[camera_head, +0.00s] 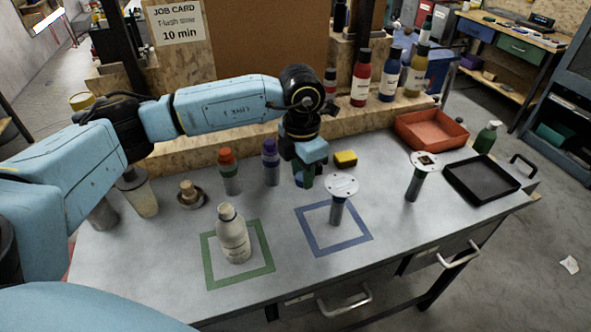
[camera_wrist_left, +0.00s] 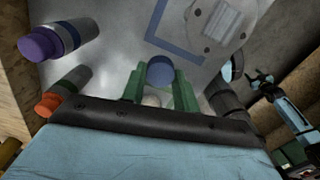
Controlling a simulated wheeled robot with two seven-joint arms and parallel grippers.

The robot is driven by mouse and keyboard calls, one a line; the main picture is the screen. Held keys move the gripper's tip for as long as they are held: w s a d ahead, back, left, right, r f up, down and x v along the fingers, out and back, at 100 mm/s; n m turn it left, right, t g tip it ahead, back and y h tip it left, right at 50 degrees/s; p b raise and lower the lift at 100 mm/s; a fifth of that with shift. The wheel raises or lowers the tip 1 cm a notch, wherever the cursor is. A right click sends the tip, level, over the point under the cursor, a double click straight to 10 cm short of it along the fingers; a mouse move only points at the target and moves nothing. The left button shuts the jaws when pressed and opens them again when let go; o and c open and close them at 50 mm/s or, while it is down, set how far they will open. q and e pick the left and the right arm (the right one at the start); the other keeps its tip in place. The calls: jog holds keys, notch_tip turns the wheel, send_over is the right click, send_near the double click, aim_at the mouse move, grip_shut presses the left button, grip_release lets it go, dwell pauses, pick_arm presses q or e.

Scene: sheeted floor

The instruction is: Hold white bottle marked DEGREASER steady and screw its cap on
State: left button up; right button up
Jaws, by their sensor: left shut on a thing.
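The white bottle (camera_head: 234,243) stands upright inside a green square outline near the front of the metal bench. Its narrow top is pale, and its label is too small to read. My left gripper (camera_head: 303,179) is behind and to the right of the bottle, apart from it. Its green fingers are shut on a small round blue piece, which looks like a cap. In the left wrist view this blue cap (camera_wrist_left: 160,71) sits between the fingertips.
A blue square outline (camera_head: 358,240) surrounds a post with a round plate (camera_head: 341,186). Orange-topped (camera_head: 229,172) and purple-topped (camera_head: 270,163) bottles stand behind. A yellow block (camera_head: 345,159), red tray (camera_head: 432,131) and black tray (camera_head: 481,178) lie farther back or right. The front-left bench is clear.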

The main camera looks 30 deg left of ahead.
pick_arm(q)
jog(key=m, duration=0.2)
jog(key=d+m, duration=0.1)
jog(key=m, duration=0.2)
jog(key=r+m, duration=0.1)
jog(key=m, duration=0.1)
jog(key=shift+s+d+m, duration=0.25)
jog(key=shift+s+m, duration=0.15)
jog(key=s+d+m, duration=0.1)
jog(key=m, duration=0.6)
jog(key=s+r+m, duration=0.1)
jog(key=m, duration=0.7)
jog(key=s+d+m, duration=0.1)
jog(key=m, duration=0.6)
jog(key=shift+s+d+r, duration=0.3)
jog(key=shift+s+d, duration=0.05)
